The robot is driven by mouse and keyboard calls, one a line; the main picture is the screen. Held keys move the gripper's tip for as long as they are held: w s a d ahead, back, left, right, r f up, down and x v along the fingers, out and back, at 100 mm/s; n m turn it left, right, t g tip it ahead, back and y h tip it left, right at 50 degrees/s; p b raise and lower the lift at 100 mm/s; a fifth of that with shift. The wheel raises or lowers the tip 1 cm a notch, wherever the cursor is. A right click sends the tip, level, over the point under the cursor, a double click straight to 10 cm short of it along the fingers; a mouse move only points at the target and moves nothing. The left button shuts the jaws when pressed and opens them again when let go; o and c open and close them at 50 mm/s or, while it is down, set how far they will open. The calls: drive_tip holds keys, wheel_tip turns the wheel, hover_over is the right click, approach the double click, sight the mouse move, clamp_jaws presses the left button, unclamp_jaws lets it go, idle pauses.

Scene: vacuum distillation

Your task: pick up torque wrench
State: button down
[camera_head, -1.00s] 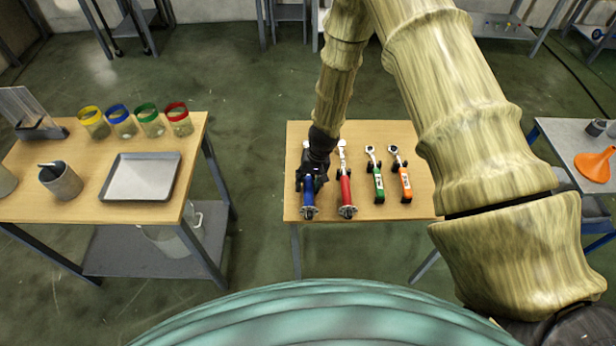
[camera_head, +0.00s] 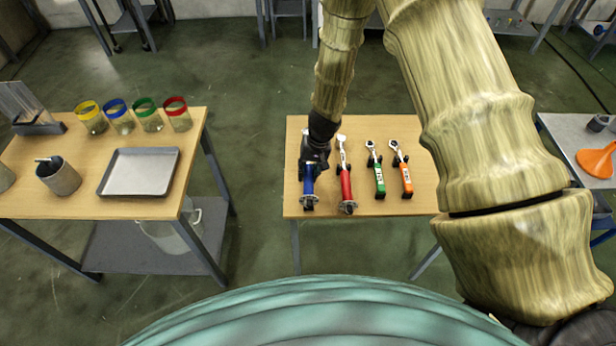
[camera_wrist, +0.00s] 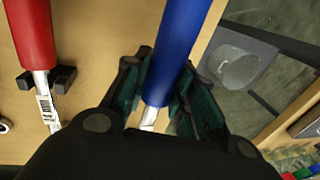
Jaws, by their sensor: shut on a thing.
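Several wrenches lie side by side on a wooden table. The blue-handled wrench (camera_head: 308,190) is at the left end, and my gripper (camera_head: 312,165) is over its upper part. In the wrist view the blue handle (camera_wrist: 177,45) runs between the two fingers of my gripper (camera_wrist: 160,95), which are shut on it. Its head is mostly hidden by my gripper. The red-handled wrench (camera_head: 346,187) lies just to the right, apart from my gripper; its red handle (camera_wrist: 30,35) also shows in the wrist view. The green wrench (camera_head: 379,178) and the orange wrench (camera_head: 405,176) lie farther right.
The wrenches rest on small black holders (camera_wrist: 62,78) on the wooden table (camera_head: 294,150). A left table (camera_head: 110,212) bears a metal tray (camera_head: 139,172), a grey cup (camera_head: 60,178) and several colour-rimmed jars. An orange funnel (camera_head: 597,160) is on the right table.

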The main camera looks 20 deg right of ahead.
drive_tip(key=shift+r+b, duration=0.9)
drive_tip(key=shift+r, duration=2.45)
drive_tip(key=c, duration=1.7)
unclamp_jaws()
clamp_jaws()
